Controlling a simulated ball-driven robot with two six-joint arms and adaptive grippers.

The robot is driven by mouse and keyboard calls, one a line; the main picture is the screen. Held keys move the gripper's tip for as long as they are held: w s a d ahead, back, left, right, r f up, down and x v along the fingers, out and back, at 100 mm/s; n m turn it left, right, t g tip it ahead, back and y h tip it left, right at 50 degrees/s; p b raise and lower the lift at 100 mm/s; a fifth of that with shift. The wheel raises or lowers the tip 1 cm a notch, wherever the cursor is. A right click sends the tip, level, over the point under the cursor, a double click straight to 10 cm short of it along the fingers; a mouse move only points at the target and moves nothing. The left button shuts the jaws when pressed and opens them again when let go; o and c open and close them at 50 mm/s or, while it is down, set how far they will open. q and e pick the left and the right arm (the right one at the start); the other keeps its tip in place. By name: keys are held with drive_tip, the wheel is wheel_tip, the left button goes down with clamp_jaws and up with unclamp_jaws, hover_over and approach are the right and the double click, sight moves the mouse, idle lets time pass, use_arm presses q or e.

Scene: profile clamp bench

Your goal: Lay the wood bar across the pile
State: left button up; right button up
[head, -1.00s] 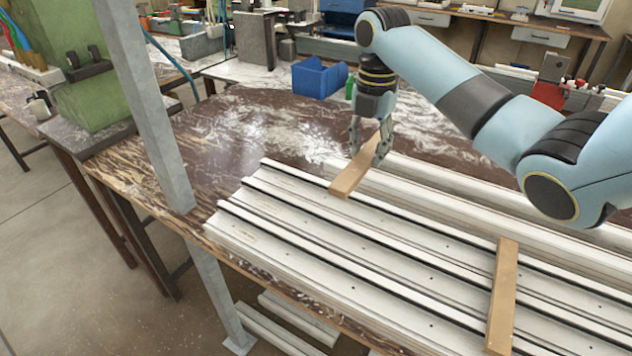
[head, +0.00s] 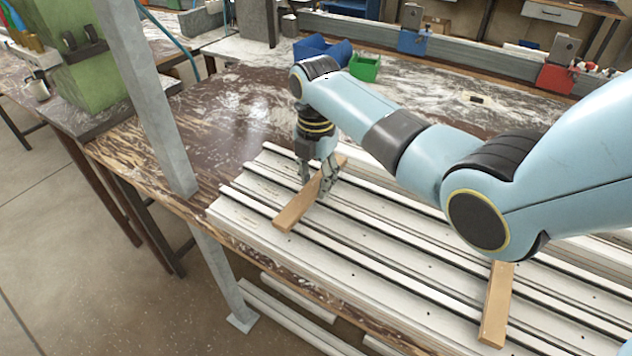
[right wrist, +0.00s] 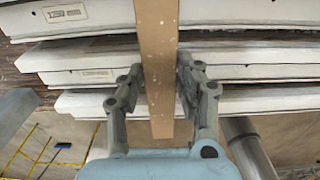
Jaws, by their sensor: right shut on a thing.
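My right gripper (head: 318,186) is shut on a wood bar (head: 294,211) near the left end of the pile of white profiles (head: 380,251). The bar points across the profiles, at a slant in the head view. I cannot tell whether it touches them. In the right wrist view the bar (right wrist: 157,60) runs between the two fingers (right wrist: 155,92), with the profiles (right wrist: 85,75) behind it. A second wood bar (head: 497,305) lies across the pile at the right. My left gripper is not in view.
A grey steel post (head: 150,100) stands at the table's left front edge. The brown worktable (head: 215,125) is bare left of the pile. A blue bin (head: 322,49) and a green bin (head: 365,67) stand behind. More profiles lie below the table (head: 290,297).

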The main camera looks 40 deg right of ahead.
sight(316, 183)
drive_tip(key=shift+f, duration=0.85)
drive_tip(key=o, duration=1.2)
drive_tip(key=shift+f, duration=0.1)
drive_tip(key=shift+c, duration=0.2)
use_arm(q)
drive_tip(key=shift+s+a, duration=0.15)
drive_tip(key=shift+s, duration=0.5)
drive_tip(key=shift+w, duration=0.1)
use_arm(e)
wheel_tip(316, 183, up, 12)
